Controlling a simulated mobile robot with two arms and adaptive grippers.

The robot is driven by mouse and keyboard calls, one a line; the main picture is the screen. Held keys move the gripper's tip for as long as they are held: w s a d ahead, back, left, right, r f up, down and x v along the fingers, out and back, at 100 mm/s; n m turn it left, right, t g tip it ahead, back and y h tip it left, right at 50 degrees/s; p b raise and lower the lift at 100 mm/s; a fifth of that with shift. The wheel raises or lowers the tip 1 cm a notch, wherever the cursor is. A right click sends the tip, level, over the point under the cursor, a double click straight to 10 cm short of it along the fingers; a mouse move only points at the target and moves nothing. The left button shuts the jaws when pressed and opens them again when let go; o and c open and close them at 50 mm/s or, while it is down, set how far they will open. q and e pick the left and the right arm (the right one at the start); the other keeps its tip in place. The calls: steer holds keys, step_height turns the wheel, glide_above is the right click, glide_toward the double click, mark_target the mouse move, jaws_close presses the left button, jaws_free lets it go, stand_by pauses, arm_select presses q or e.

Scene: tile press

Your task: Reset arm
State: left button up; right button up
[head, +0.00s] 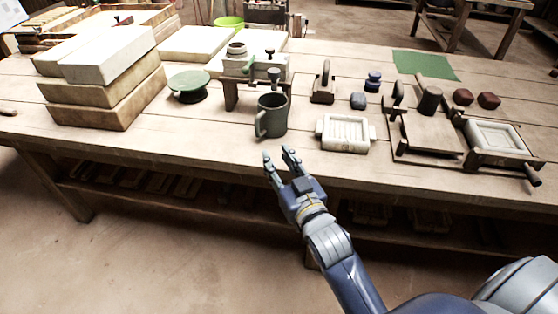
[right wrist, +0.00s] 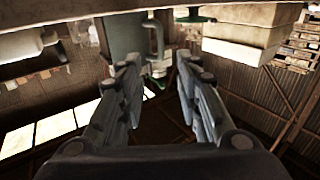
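My right gripper (head: 281,160) is in front of the table's front edge in the head view, just below the grey mug (head: 271,115). Its two fingers are spread apart with nothing between them. The right wrist view also shows the open fingers (right wrist: 158,75), with the mug (right wrist: 125,40) beyond them. I cannot tell from the pictures whether the fingertips are level with the tabletop. My left gripper and arm are not in view.
The wooden table (head: 200,140) holds stacked blocks (head: 105,85) at left, a green round stand (head: 188,85), a white tile mould (head: 345,133), a wooden press (head: 430,135) with a framed tile (head: 497,137), and a green mat (head: 425,65). Floor in front is clear.

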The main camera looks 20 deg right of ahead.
steer(key=shift+f, duration=0.1)
stand_by(0.3)
steer(key=s+f+g, duration=0.7)
steer(key=s+f, duration=0.3)
steer(key=f, duration=0.2)
steer(key=s+a+f+n+g, duration=0.1)
steer(key=s+f+g, duration=0.3)
steer(key=s, duration=0.5)
steer(key=s+f+n+g, duration=0.1)
steer(key=s+f+g, duration=0.25)
steer(key=s, duration=0.45)
step_height(320, 180, down, 27)
steer(key=s+g, duration=0.1)
steer(key=s, duration=0.1)
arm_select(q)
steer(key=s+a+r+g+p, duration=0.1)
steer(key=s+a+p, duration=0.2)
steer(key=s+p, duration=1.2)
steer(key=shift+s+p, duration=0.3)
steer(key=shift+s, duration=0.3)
arm_select(e)
steer(key=s+d+r+g, duration=0.1)
steer(key=s+d, duration=0.2)
steer(key=s, duration=1.3)
steer(key=shift+s, duration=0.15)
